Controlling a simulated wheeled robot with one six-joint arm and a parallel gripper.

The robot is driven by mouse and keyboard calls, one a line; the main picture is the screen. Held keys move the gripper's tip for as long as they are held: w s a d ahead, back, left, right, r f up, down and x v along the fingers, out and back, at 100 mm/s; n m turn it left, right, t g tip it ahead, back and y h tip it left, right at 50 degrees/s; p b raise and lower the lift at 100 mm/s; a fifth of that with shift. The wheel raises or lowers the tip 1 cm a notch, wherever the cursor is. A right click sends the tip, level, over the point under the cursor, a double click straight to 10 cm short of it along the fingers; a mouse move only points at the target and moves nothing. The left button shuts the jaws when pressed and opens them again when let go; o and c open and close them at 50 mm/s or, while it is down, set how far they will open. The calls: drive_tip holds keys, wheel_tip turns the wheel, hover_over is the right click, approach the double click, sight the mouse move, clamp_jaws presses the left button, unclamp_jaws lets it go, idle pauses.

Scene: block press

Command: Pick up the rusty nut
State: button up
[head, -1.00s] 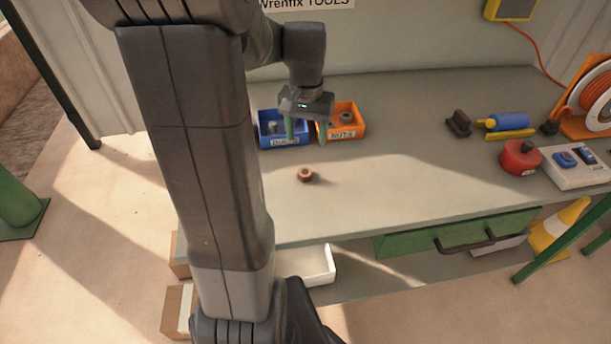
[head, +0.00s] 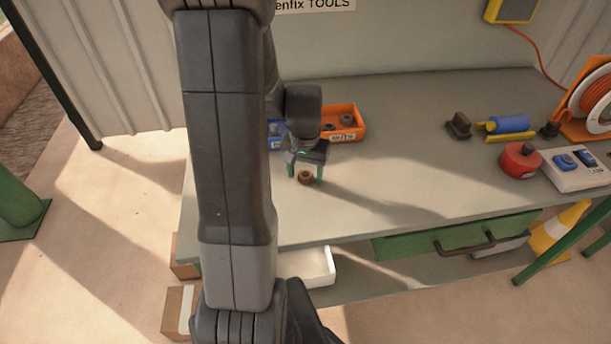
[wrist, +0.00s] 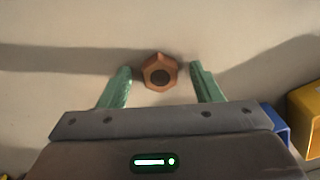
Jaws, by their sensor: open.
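The rusty nut (head: 306,177) lies on the grey bench top, in front of the part bins. In the wrist view the nut (wrist: 159,72) is a brown hexagonal ring with a dark hole. It shows between and just beyond the tips of the two green fingers, with a gap on each side. My gripper (head: 306,174) is open and empty, low over the bench at the nut. In the wrist view my gripper (wrist: 161,72) has its fingers spread wide. I cannot tell the exact height of the fingertips above the bench.
An orange bin (head: 350,136) labelled NUTS stands behind my gripper. A blue bin (head: 273,140) beside it is mostly hidden by my arm. A red round container (head: 520,160) and a blue-and-yellow tool (head: 508,124) stand at the right. The bench middle is clear.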

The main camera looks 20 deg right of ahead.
drive_tip(key=c, duration=1.1)
